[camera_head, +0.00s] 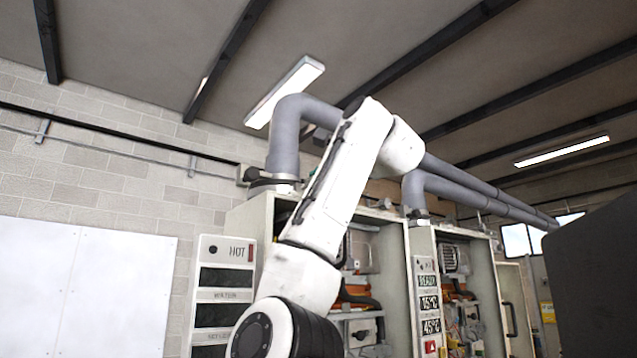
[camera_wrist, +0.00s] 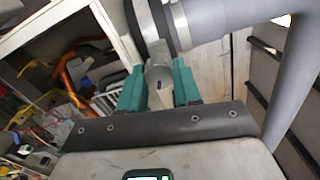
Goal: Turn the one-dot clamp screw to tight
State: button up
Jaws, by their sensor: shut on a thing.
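In the wrist view, my gripper (camera_wrist: 159,88) has its two teal fingers closed on the sides of a grey clamp screw (camera_wrist: 158,76). A small dark mark shows on the screw's face. Behind it, a metal clamp band (camera_wrist: 178,25) wraps the grey flue pipe (camera_wrist: 215,18). No dot marking is readable, so I cannot tell from a dot which screw this is. In the head view, a clamp (camera_head: 272,181) circles the foot of the left flue pipe (camera_head: 284,140). My white arm hides most of my gripper there.
An open heater cabinet (camera_head: 262,215) stands below the left pipe, with a HOT display panel (camera_head: 224,290) on its left. A second cabinet (camera_head: 424,245) with another pipe clamp (camera_head: 418,214) is to the right. The wrist view shows copper pipes (camera_wrist: 68,85) inside the cabinet.

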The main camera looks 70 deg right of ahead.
jog(key=o, duration=1.1)
jog(key=shift+c, duration=0.2)
jog(key=shift+s, duration=0.1)
jog(key=b+v, duration=0.4)
jog(key=v, duration=0.6)
jog(key=shift+s+a, duration=0.25)
jog(key=shift+f, duration=0.15)
